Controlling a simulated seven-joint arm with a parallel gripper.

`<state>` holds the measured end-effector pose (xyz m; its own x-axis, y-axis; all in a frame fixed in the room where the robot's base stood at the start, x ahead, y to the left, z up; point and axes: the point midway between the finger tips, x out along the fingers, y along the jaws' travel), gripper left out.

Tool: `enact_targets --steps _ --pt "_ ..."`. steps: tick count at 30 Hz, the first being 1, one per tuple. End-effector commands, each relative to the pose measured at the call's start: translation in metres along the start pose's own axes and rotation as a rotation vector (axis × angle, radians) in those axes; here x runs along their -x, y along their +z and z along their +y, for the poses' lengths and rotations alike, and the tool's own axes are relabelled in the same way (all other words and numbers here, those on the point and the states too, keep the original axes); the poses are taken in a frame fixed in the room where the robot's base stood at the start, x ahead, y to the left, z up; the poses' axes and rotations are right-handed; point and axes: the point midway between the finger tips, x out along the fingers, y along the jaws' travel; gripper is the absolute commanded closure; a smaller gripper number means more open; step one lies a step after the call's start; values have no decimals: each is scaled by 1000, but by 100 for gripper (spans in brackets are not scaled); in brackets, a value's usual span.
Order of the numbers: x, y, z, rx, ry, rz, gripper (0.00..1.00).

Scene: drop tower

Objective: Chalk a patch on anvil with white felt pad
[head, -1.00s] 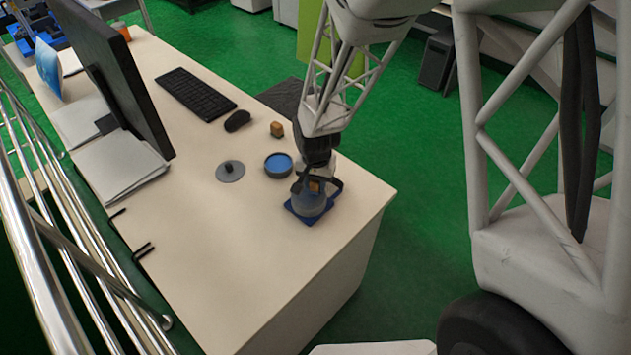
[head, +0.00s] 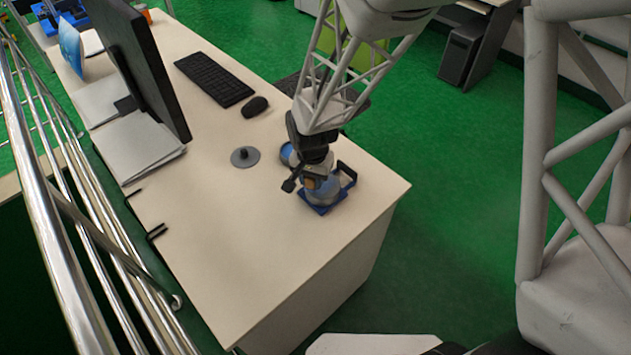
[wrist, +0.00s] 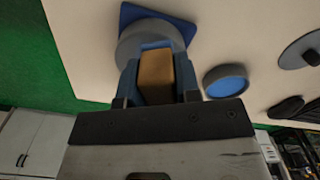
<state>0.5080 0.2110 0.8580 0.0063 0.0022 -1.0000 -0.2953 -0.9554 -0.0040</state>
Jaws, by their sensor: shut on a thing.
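A pale grey round body on a blue square base (head: 313,207), which I take for the anvil, stands near the desk's front right corner. In the wrist view its grey side (wrist: 130,45) and blue base show just beyond my fingers. My gripper (wrist: 157,78) is shut on a tan block, which also shows small in the head view (head: 309,183). No white felt face shows on the block (wrist: 156,75). My gripper is over or against the grey body; contact cannot be made out. A shallow dish with a blue inside (wrist: 226,84) lies beside the base.
A grey disc with a knob (head: 245,157) lies left of the dish. Metal rails (head: 60,200) run along the left. The desk's front is clear.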

Motion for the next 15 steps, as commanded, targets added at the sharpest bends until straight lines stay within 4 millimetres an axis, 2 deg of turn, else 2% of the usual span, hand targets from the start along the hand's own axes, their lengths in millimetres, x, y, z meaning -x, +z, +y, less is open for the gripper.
enact_targets --steps 15 --pt "44 1 1 0 3 -4 91"
